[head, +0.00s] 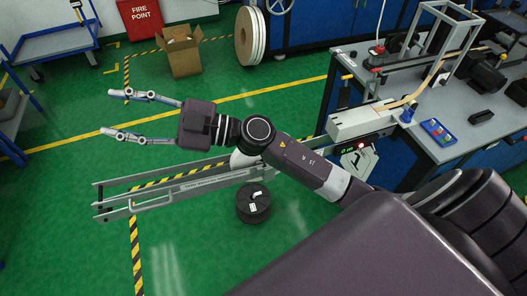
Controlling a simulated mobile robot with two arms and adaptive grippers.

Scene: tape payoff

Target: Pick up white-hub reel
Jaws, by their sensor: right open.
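My right gripper (117,114) is open and empty, its two fingers spread and pointing left above the green floor. Its arm crosses the picture from the lower right. A black reel (253,207) with small white patches on its top stands on the floor below my right forearm. A large pale reel (249,37) stands on edge at the back, by the blue cabinet. I cannot tell for certain which reel has the white hub. My left gripper is out of view.
The workbench (440,150) with machinery is at right. A cardboard box (184,57), red fire-point box (139,18) and blue cart (50,42) stand behind.

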